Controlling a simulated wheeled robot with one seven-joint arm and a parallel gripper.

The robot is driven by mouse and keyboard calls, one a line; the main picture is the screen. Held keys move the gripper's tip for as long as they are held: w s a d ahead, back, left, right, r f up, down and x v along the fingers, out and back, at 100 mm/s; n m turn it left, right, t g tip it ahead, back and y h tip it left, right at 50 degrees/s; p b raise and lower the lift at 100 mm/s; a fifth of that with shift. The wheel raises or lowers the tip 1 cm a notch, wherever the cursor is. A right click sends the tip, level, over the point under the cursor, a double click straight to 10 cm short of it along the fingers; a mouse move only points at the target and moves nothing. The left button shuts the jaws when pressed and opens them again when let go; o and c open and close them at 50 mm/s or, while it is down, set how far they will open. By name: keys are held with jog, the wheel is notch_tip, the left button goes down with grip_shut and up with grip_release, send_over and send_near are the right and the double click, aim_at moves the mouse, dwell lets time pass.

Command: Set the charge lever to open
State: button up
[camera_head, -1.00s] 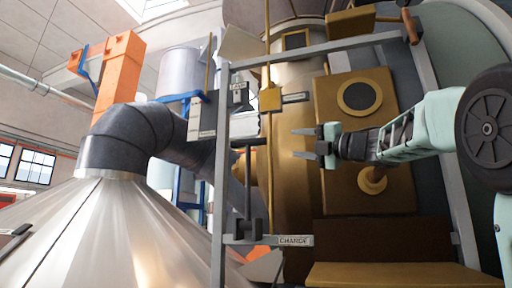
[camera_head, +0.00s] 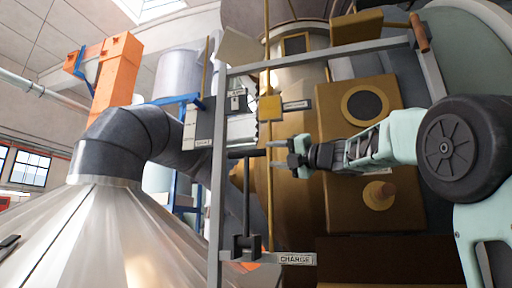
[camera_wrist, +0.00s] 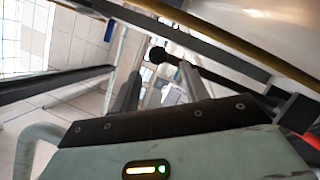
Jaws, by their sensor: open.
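The charge lever (camera_head: 246,195) is a dark upright rod with a short crossbar handle at its top. It rises from a dark bracket beside the white CHARGE label (camera_head: 297,258) on the grey frame. My gripper (camera_head: 276,152) is open and empty, its fingers pointing left just right of the handle. In the head view the fingertips appear very close to the handle's right end; contact cannot be told. In the wrist view a round black knob (camera_wrist: 157,55), probably the handle's end, shows between and beyond the open fingers (camera_wrist: 158,80).
A thin yellow vertical rod (camera_head: 269,190) with a yellow block (camera_head: 270,108) stands near the fingertips. Grey frame bars (camera_head: 222,130) surround the lever. A brass-coloured machine housing (camera_head: 372,150) lies behind my arm. A large metal cone (camera_head: 110,235) fills the lower left.

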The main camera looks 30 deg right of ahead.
aim_at(263, 154)
jog(key=p+x, duration=0.2)
jog(key=x, duration=0.4)
jog(key=shift+w+r, duration=0.1)
jog(key=shift+r, duration=0.1)
jog(key=shift+w+a+p, duration=0.3)
jog(key=shift+w+p, duration=0.15)
jog(key=shift+w, duration=0.2)
jog(key=shift+c, duration=0.4)
grip_shut()
